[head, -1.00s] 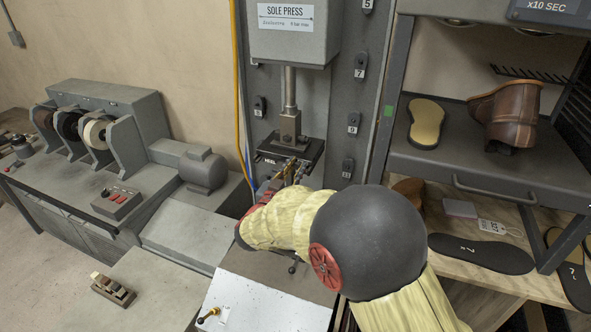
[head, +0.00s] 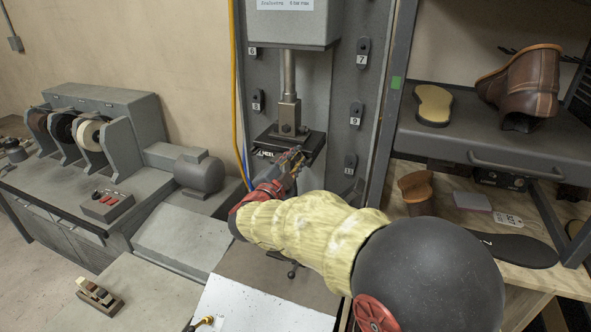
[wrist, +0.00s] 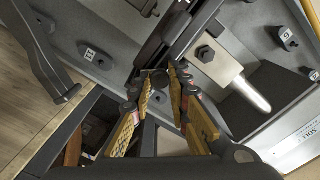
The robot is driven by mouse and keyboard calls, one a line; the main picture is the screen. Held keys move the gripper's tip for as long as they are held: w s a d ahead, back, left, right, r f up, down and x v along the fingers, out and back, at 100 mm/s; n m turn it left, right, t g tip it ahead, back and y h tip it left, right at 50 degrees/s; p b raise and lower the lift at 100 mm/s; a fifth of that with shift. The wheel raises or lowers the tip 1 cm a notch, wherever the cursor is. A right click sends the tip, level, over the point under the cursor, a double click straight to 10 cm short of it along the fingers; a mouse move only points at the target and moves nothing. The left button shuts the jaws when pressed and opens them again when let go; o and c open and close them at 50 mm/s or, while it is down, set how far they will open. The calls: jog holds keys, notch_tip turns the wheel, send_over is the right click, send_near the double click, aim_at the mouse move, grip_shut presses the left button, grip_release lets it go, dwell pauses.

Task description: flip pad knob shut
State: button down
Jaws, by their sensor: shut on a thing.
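The sole press stands at the centre of the head view, with its dark pad block (head: 262,139) marked with a white label under the steel ram (head: 289,85). My gripper (head: 297,156) reaches the right front side of this block. In the wrist view my gripper (wrist: 160,80) has its two yellow-and-black fingers on either side of a small dark knob (wrist: 159,78), and is shut on it. The knob sits against the dark edge of the pad. The fingertips partly cover it, and in the head view my gripper hides it.
A shelf rack (head: 398,90) with a brown boot (head: 521,87) and a tan sole (head: 433,105) stands close on the right. A grinder bench (head: 105,165) is at the left. A brass-tipped lever (head: 203,322) is at the front of the white panel (head: 255,305).

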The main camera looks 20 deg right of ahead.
jog(key=m+b, duration=0.3)
jog(key=b, duration=0.1)
jog(key=shift+f+m, duration=0.25)
jog(key=shift+m, duration=0.15)
jog(key=m+b, duration=0.3)
jog(key=b, duration=0.1)
jog(key=shift+m, duration=0.4)
jog(key=shift+r, duration=0.1)
jog(key=c, duration=2)
grip_release()
jog(key=v, duration=1.2)
